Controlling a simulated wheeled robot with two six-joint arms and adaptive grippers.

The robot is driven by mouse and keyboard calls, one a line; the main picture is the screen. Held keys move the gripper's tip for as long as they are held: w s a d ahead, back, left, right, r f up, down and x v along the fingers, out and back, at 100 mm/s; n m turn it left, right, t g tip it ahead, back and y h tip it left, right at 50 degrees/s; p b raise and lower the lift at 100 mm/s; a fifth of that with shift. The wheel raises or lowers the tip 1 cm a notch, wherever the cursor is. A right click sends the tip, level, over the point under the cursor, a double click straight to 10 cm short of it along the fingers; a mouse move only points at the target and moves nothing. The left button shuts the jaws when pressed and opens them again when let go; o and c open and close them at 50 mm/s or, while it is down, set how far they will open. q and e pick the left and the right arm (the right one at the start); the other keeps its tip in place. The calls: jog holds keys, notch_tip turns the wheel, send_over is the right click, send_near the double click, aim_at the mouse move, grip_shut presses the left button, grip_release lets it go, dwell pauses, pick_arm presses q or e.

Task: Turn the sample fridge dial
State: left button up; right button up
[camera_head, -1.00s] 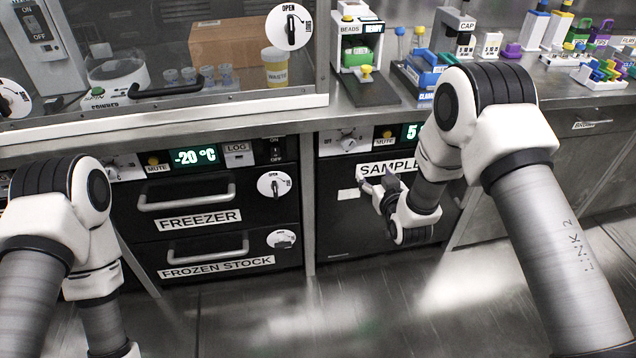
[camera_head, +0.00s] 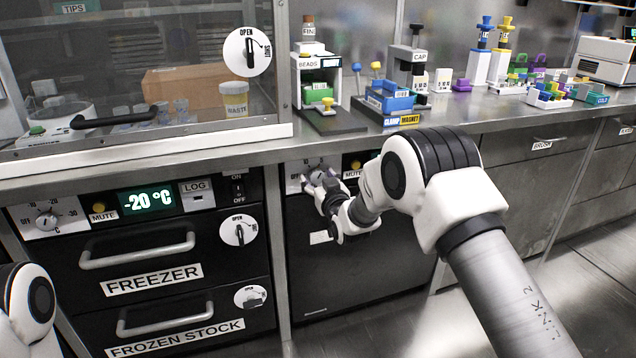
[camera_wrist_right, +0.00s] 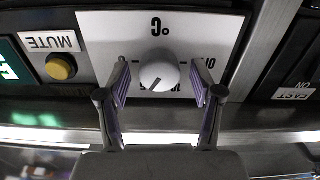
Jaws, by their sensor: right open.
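The sample fridge dial (camera_wrist_right: 159,76) is a round white knob with a dark pointer line on a white plate marked °C, seen upside down in the right wrist view. In the head view the dial plate (camera_head: 294,181) is partly covered by my right gripper (camera_head: 318,180). In the right wrist view my right gripper (camera_wrist_right: 160,88) is open, with one finger on each side of the dial and small gaps to it. My left gripper is out of view.
A yellow MUTE button (camera_wrist_right: 61,67) sits beside the dial plate. The freezer (camera_head: 140,250) with its own dial (camera_head: 46,219) is to the left. The counter (camera_head: 330,140) overhangs the panel and bears racks and small devices.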

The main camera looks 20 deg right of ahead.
jog(key=shift+c, duration=0.3)
jog(key=c, duration=1.1)
jog(key=shift+m, duration=0.5)
jog(key=shift+r+m+p, duration=0.1)
jog(key=shift+m+p, duration=0.6)
jog(key=shift+m, duration=0.2)
jog(key=m+p, duration=0.1)
jog(key=m, duration=0.2)
jog(key=shift+d+m, duration=0.1)
jog(key=shift+m, duration=0.2)
jog(key=m+p, duration=0.1)
jog(key=m, duration=0.4)
jog(key=shift+m+p, duration=0.3)
jog(key=shift+p, duration=0.1)
